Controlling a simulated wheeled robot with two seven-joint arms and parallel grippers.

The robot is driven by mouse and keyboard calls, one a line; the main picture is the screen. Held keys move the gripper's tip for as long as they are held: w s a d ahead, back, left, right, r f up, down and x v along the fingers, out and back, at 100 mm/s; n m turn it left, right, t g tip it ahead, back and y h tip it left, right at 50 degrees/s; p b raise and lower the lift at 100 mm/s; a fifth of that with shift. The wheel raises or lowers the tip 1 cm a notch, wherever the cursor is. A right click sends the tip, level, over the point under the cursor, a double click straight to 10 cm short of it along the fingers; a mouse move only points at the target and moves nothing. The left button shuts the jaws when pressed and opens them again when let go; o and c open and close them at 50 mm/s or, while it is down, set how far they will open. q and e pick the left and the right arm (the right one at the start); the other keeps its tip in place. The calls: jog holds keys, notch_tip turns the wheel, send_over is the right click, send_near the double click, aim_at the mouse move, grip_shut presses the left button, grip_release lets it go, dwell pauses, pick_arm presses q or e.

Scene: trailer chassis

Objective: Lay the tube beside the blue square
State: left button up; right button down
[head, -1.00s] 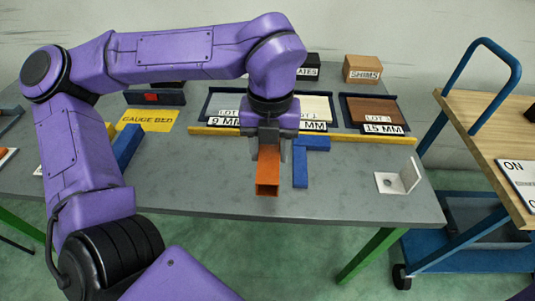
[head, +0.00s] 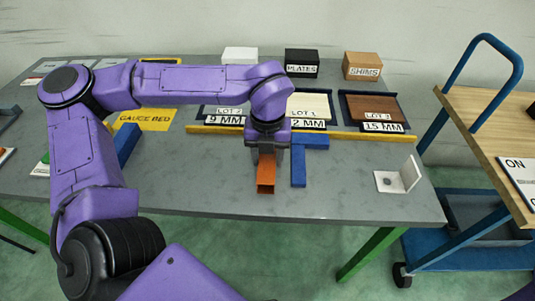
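The orange square tube (head: 266,173) is in my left gripper (head: 268,146), its open end facing the front edge of the table. The gripper's fingers are on either side of the tube and shut on it. The blue square (head: 299,168), an L-shaped piece, lies flat on the grey table just right of the tube. A narrow gap shows between the tube and its long leg. I cannot tell whether the tube touches the table. My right gripper is not in view.
A yellow strip (head: 350,136) runs across the table behind the square, with labelled lot trays (head: 372,108) beyond it. A white angle bracket (head: 400,178) stands at the right. Another blue bar (head: 127,143) lies left, by the yellow gauge bed (head: 150,118). Bare table lies between.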

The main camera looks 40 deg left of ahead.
pick_arm(q)
jog(key=o, duration=0.4)
jog(key=shift+c, duration=0.2)
notch_tip(320, 180, up, 12)
jog(key=p, duration=0.1)
jog(key=shift+r, duration=0.25)
